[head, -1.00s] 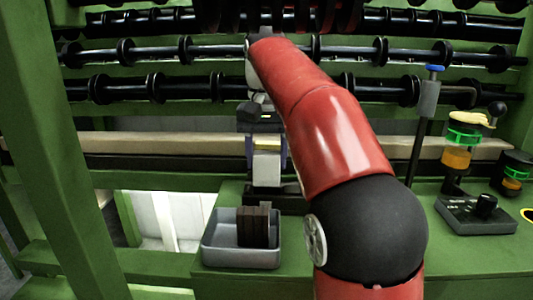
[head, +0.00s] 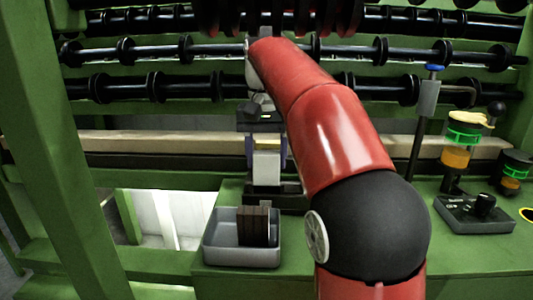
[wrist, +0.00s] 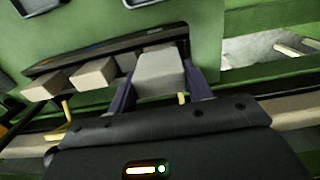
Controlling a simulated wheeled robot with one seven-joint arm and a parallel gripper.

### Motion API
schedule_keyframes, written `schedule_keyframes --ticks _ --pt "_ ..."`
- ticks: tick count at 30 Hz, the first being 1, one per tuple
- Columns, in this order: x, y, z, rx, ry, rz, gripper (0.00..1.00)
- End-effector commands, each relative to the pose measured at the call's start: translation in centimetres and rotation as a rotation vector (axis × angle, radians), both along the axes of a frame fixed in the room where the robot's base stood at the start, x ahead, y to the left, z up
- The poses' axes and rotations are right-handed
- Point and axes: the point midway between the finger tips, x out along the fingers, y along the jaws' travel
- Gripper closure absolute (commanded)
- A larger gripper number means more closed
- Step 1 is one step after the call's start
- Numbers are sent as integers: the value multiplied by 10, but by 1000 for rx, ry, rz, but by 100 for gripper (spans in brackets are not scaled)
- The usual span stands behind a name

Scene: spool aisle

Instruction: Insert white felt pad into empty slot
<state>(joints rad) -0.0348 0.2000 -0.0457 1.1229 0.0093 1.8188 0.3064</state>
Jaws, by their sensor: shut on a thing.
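My gripper (wrist: 160,92) is shut on a white felt pad (wrist: 160,72), with one dark purple finger on each side of it. In the head view my gripper (head: 266,152) points down and the pad (head: 267,163) shows just above a black holder (head: 270,199). In the wrist view the black holder (wrist: 60,62) runs behind the pads, and the held pad's far end is at its right part. Several other pale pads (wrist: 92,73) sit along it to the left. The pad's far end overlaps the holder, so I cannot tell whether it is in the slot.
A grey tray (head: 215,254) with dark brown blocks (head: 253,226) stands in front of the holder. To the right are a black control box (head: 475,214), a post (head: 418,130) and an orange-and-green lamp (head: 457,150). Black rollers (head: 160,88) cross behind; a green upright (head: 45,130) stands left.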

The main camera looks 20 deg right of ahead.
Motion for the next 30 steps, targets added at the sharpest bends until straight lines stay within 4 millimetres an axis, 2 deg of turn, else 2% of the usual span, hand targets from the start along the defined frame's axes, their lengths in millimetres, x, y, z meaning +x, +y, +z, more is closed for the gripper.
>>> schedule_keyframes --ticks 30 --pt "0 0 -21 0 0 0 75"
